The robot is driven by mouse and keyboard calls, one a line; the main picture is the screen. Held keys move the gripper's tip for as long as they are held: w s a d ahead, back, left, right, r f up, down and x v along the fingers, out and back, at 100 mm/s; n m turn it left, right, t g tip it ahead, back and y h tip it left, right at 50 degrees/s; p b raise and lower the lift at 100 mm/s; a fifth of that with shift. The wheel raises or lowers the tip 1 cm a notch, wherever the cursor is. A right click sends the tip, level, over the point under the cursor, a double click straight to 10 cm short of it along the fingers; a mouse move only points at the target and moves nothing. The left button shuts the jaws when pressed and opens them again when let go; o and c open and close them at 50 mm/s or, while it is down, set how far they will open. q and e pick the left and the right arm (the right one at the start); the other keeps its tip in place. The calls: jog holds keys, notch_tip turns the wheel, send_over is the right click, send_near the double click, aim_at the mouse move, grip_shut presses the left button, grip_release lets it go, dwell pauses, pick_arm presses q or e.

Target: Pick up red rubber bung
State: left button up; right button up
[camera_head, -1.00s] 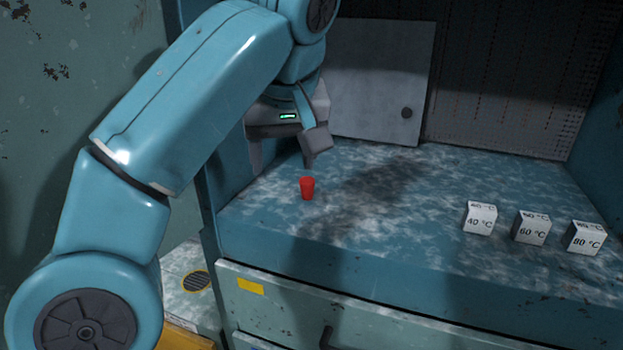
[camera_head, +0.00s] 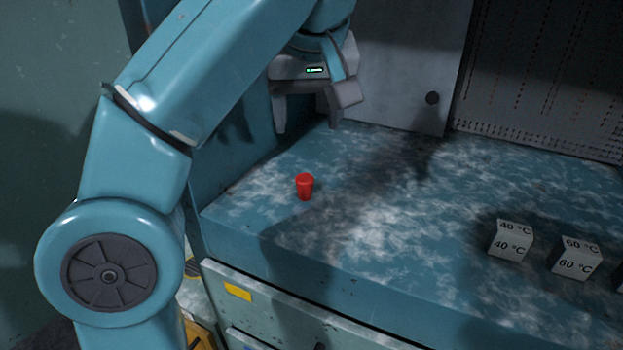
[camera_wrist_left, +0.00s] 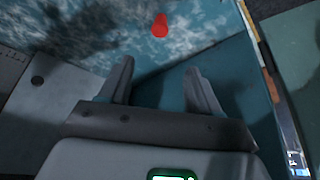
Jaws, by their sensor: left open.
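The red rubber bung (camera_head: 305,187) stands upright on the blue, worn worktop, near its left front part. It is a small tapered plug, wider at the top. In the left wrist view the bung (camera_wrist_left: 160,26) lies beyond the fingertips, roughly in line with the gap between them. My left gripper (camera_head: 308,128) is open and empty, pointing down above the worktop, behind the bung and apart from it. In the left wrist view its two fingers (camera_wrist_left: 160,68) are spread wide. My right gripper is not in view.
White cubes marked 40 °C (camera_head: 511,240) and 60 °C (camera_head: 575,259) stand at the right, with another cut off at the edge. The worktop (camera_head: 400,215) between bung and cubes is clear.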

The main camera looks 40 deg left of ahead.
aim_at(305, 179)
pick_arm(q)
jog(key=x, duration=1.1)
jog(key=shift+s+a+f+b, duration=0.1)
jog(key=shift+s+a+b, duration=0.05)
jog(key=shift+a+b, duration=0.2)
jog(key=shift+d+f, duration=0.15)
jog(key=shift+d, duration=0.05)
jog(key=x, duration=0.5)
jog(key=shift+d+f+p, duration=0.1)
jog(key=shift+d+p, duration=0.1)
jog(key=shift+p, duration=0.1)
jog(key=shift+s+d, duration=0.1)
jog(key=shift+d, duration=0.25)
jog(key=c, duration=1.1)
